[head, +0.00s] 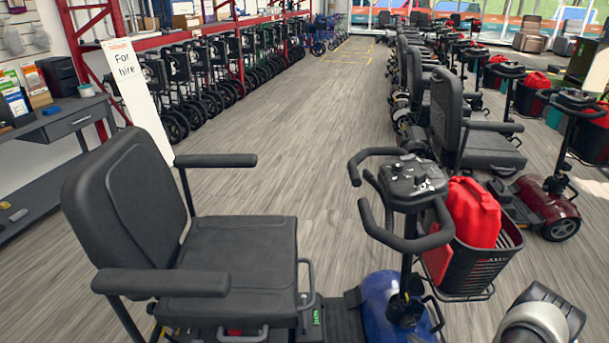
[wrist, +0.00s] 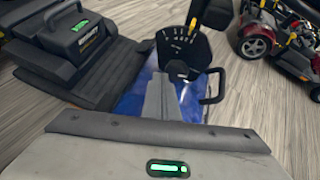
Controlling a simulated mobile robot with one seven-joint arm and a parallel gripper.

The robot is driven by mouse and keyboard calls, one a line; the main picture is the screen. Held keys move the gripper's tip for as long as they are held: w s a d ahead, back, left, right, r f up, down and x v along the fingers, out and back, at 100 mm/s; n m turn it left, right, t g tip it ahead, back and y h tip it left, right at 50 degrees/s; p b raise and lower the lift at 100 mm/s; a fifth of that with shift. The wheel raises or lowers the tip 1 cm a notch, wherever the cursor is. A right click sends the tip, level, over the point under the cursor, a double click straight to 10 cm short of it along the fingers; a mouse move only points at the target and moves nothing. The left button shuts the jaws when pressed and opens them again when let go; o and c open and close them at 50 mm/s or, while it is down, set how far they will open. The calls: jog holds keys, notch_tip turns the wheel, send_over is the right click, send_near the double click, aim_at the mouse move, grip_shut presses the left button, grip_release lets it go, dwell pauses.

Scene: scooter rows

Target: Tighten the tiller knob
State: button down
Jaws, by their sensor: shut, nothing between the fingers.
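The blue scooter (head: 385,298) stands at the front of the head view, with its tiller head (head: 413,180) upright above a dark column. A dark knob-like part (head: 403,306) sits low on the column; its details are too small to tell. In the wrist view a black fan-shaped scale (wrist: 185,47) with pale marks and a yellow pointer stands at the tiller joint. A dark rounded part (wrist: 177,69), perhaps the tiller knob, lies just below it. My gripper (wrist: 166,80) is shut and empty, its grey fingers pointing at this part. Whether they touch cannot be told.
The scooter's black seat (head: 235,250) is left of the tiller; a basket (head: 475,265) with a red bag (head: 468,212) is right. A maroon scooter (head: 550,207) stands farther right. A white sign (head: 138,95) leans at left. The middle aisle is clear.

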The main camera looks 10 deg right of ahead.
aim_at(414, 322)
jog(key=w+d+f+m+h+b, duration=0.1)
jog(key=w+d+m+h, duration=0.1)
jog(key=w, duration=0.5)
jog(key=shift+d+f+m, duration=0.3)
jog(key=shift+d+m, duration=0.25)
jog(key=shift+m, duration=0.35)
jog(key=shift+f, duration=0.2)
jog(key=shift+d, duration=0.45)
jog(key=shift+s+d, duration=0.15)
jog(key=shift+d, duration=0.25)
dwell(0.6)
